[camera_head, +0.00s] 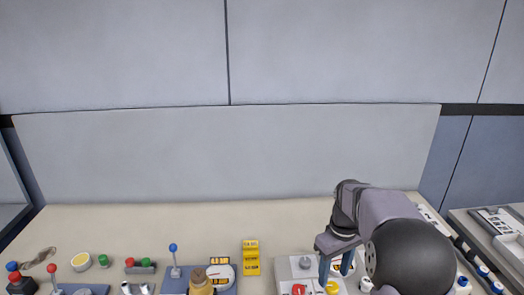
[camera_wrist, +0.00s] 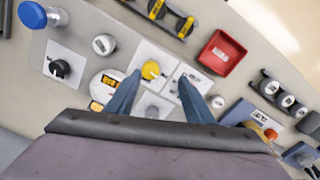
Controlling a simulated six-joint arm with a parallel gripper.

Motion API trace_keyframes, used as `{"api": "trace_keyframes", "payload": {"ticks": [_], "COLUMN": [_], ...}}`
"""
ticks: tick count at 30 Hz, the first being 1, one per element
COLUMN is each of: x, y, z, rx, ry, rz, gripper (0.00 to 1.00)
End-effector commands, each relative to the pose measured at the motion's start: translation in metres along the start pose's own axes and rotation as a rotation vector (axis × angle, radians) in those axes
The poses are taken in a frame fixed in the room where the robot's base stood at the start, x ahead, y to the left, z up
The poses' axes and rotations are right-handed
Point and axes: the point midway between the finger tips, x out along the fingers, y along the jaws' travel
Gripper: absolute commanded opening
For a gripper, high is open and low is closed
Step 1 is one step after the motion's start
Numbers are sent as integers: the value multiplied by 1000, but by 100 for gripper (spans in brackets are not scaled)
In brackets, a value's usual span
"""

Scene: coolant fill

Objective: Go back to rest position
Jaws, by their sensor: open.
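My gripper (camera_head: 335,268) is at the right of the bench in the head view, over a light control panel (camera_head: 284,268). Its two blue-grey fingers point down, and part of it is hidden behind my dark arm link. In the wrist view the fingers of my gripper (camera_wrist: 160,80) stand apart with nothing held between them. A yellow knob (camera_wrist: 150,70) on a white plate shows between and beyond the fingertips. I cannot tell the exact height of the fingertips above the panel.
A yellow block (camera_head: 251,258), a blue-tipped lever (camera_head: 173,252) and a tan bottle-like object (camera_head: 201,283) stand left of the gripper. A red tray (camera_wrist: 220,53) and a blue-capped container (camera_wrist: 33,15) show in the wrist view.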

Motion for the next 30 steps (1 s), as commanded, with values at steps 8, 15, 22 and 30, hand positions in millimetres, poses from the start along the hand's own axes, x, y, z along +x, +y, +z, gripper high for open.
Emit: {"api": "trace_keyframes", "payload": {"ticks": [8, 15, 22, 30], "x": [9, 29, 43, 46], "y": [-72, -126, -151, -155], "z": [56, 118, 154, 160], "rx": [158, 304, 383, 399], "ry": [0, 0, -1, -2], "rz": [0, 1, 1, 1], "gripper": [48, 48, 48, 48]}}
